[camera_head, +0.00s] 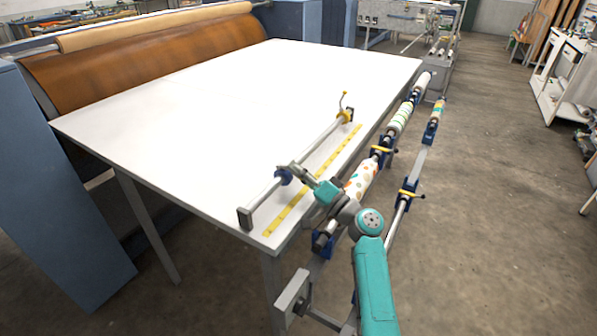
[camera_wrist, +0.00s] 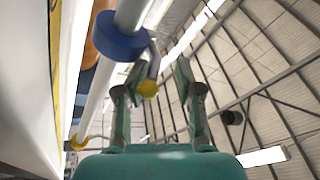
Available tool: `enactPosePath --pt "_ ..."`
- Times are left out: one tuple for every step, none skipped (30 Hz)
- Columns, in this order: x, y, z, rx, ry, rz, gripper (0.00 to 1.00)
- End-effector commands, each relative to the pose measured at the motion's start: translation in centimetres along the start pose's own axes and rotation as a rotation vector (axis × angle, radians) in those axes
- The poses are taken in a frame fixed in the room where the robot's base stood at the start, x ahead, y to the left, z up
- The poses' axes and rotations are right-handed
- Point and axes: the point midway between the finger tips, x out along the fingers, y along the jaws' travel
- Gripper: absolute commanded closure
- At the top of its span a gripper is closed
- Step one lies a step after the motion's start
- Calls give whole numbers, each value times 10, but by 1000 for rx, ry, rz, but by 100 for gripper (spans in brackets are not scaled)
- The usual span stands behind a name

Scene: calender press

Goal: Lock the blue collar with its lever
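The blue collar (camera_head: 284,176) sits around a grey shaft (camera_head: 262,195) that runs above the white table's near right side. In the wrist view the collar (camera_wrist: 118,38) is at the upper left, with a short grey lever ending in a yellow knob (camera_wrist: 148,88). My gripper (camera_head: 298,170) is beside the collar in the head view and partly hides it. In the wrist view my gripper (camera_wrist: 160,68) is open, its fingers apart. The knob appears between them, nearer the left finger; I cannot tell whether they touch.
A yellow collar (camera_head: 345,116) with a raised lever sits farther along the shaft. A yellow ruler strip (camera_head: 312,180) lies on the white table (camera_head: 215,120). Patterned rolls (camera_head: 361,180) on blue brackets line the table's right edge. Open floor lies to the right.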

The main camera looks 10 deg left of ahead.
Motion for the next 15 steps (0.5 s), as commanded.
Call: enactPosePath --pt "0 0 1 1 -2 0 64" --pt "0 0 2 1 -2 0 64" --pt "-1 1 2 1 -2 1 64" --pt "-2 1 2 1 -2 1 64" --pt "-4 1 2 1 -2 1 64" --pt "-7 1 1 1 -2 1 64" --pt "-10 1 1 1 -2 1 64" --pt "-14 1 1 1 -2 1 64" --pt "-19 1 1 1 -2 1 64" --pt "-23 1 1 1 -1 1 64" --pt "-28 1 1 2 -1 2 64" --pt "-34 1 0 1 1 1 64" --pt "-38 1 0 1 1 1 64" --pt "-43 1 0 1 0 2 64" --pt "-48 1 1 1 0 1 64"
